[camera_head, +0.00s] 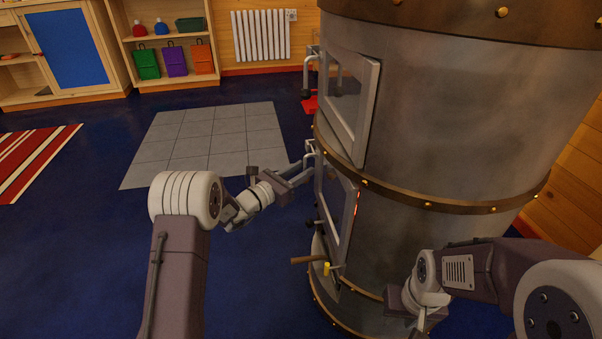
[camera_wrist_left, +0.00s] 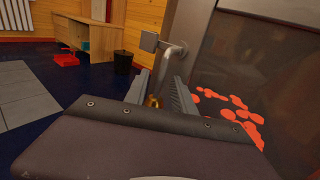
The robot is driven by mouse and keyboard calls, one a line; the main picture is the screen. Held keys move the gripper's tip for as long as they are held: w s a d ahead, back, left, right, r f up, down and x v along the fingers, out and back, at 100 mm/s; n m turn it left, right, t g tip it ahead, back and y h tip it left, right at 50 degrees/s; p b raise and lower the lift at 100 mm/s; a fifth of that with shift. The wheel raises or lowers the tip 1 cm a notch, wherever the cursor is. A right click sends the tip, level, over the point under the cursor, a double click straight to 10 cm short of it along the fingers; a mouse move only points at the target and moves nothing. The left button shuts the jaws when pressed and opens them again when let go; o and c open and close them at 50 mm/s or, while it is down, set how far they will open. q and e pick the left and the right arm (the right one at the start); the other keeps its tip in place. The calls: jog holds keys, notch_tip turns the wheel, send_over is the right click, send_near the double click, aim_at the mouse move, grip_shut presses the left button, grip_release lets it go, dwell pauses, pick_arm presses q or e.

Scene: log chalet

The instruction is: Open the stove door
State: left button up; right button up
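The stove is a large grey metal cylinder (camera_head: 450,120) with brass-coloured riveted bands. It has an upper glass door (camera_head: 348,100) and a lower glass door (camera_head: 337,205), both apparently closed. My left gripper (camera_head: 306,167) is at the handle near the top of the lower door. In the left wrist view, the metal handle (camera_wrist_left: 167,68) runs between the two open fingers (camera_wrist_left: 164,95); I cannot tell whether they touch it. Red glowing embers (camera_wrist_left: 232,110) show behind the glass. My right gripper (camera_head: 408,305) is low in front of the stove's right side; its fingers are unclear.
A wooden-handled lever (camera_head: 307,260) and a yellow knob (camera_head: 327,268) stick out low on the stove. Grey floor tiles (camera_head: 208,140) and blue floor lie clear to the left. Shelves (camera_head: 165,50) and a radiator (camera_head: 261,36) stand at the back.

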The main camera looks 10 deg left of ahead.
pick_arm(q)
grip_shut()
dwell(1.3)
